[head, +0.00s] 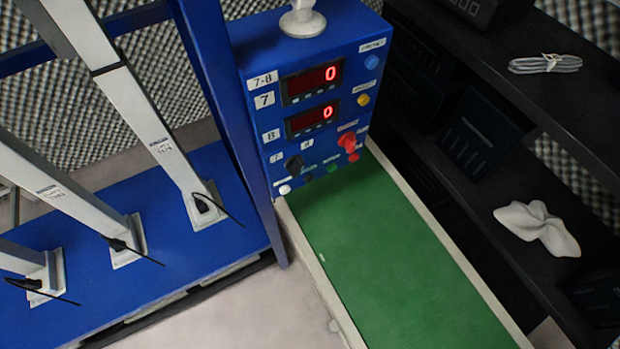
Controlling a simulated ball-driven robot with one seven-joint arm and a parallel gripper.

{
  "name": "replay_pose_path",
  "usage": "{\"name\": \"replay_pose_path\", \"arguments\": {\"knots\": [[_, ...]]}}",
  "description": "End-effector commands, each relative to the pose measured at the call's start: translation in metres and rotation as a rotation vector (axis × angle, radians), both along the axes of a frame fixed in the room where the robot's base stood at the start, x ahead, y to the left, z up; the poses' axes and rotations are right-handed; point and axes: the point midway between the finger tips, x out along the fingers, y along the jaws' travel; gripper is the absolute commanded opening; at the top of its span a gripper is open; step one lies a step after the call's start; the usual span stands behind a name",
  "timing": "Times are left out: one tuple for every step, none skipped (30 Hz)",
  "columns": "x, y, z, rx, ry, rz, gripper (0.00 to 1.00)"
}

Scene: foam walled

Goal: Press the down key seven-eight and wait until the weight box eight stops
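A blue control panel (325,118) labelled 7-8 stands upright at the top middle of the head view. Its upper display (312,80), beside the label 7, and its lower display (312,118), beside the label 8, both show a red 0. Its keys include a blue one (371,62), a yellow one (363,100), a red one (347,141), a black knob (294,164), a green one (332,168) and a white one (285,189). Their small labels are too blurred to tell which is the down key. I cannot make out weight box eight. My gripper is not in view.
A green-topped bench (390,255) with pale edges runs from the panel toward the front. Grey columns (150,120) stand on a blue base (180,255) at left. Dark shelves at right hold a coiled cable (545,64) and a white lumpy object (538,228).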

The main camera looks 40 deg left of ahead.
Motion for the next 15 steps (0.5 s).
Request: {"name": "replay_pose_path", "arguments": {"knots": [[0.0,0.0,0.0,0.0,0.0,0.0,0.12],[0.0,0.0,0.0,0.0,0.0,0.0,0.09],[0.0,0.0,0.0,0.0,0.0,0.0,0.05],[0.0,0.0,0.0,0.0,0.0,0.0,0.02],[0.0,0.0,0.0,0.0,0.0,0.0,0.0],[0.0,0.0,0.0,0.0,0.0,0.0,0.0],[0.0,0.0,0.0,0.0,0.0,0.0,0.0],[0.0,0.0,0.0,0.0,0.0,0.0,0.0],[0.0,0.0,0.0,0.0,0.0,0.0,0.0],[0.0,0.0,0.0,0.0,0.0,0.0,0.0],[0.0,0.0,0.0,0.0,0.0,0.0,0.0],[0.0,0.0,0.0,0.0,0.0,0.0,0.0],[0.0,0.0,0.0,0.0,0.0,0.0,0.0],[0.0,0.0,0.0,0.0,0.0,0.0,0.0],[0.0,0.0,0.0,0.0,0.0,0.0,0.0]]}}
